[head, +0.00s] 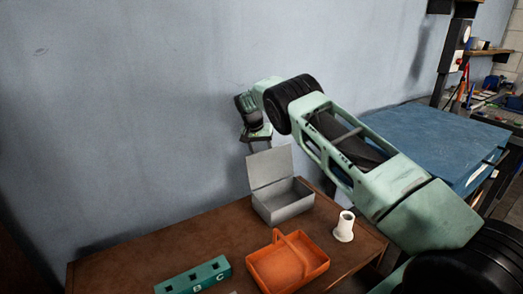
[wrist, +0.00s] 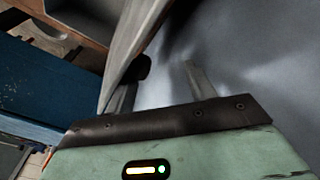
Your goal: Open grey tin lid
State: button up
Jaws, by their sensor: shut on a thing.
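The grey tin (head: 285,203) stands at the back of the brown table. Its lid (head: 270,167) is raised, standing up and tilted slightly back from the tin's rear edge. My gripper (head: 258,147) is at the lid's top edge, reaching down from above, and is shut on the lid. In the wrist view a thin grey sheet, likely the lid (wrist: 132,45), runs steeply past the left finger of my gripper (wrist: 160,72). The exact contact between the fingers and lid is small and partly hidden in the head view.
An orange basket (head: 287,268) with a handle stands in front of the tin. A white cup-like piece (head: 344,227) is to the tin's right. A green lettered block (head: 195,277) lies front left. The wall (head: 130,120) is close behind, and a blue-topped surface (head: 430,135) is at right.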

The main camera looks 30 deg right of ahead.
jog(key=b+v, duration=0.1)
jog(key=v, duration=1.6)
jog(key=shift+r, duration=0.2)
